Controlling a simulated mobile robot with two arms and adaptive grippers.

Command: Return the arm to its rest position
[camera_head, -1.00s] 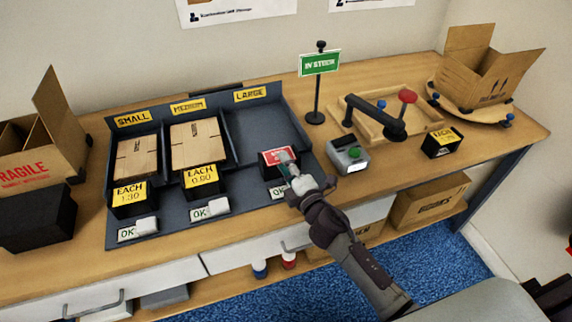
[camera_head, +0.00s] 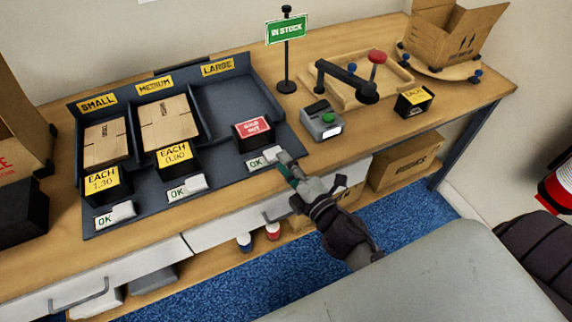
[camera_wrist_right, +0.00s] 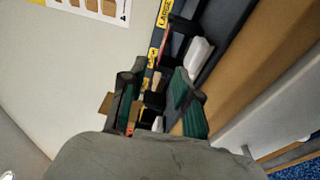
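My right gripper (camera_head: 287,166) is at the front of the large compartment in the head view, its fingertips beside the large OK label (camera_head: 263,160). In the right wrist view its two green-padded fingers (camera_wrist_right: 158,102) stand apart with nothing held between them. A red SOLD OUT sign (camera_head: 253,127) sits on the black block in front of the empty large compartment (camera_head: 232,100). My right arm reaches in from the lower right, over the bench front. My left gripper is not in view.
Flat cartons lie in the small (camera_head: 106,142) and medium (camera_head: 168,122) compartments. Blue floor lies below the bench.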

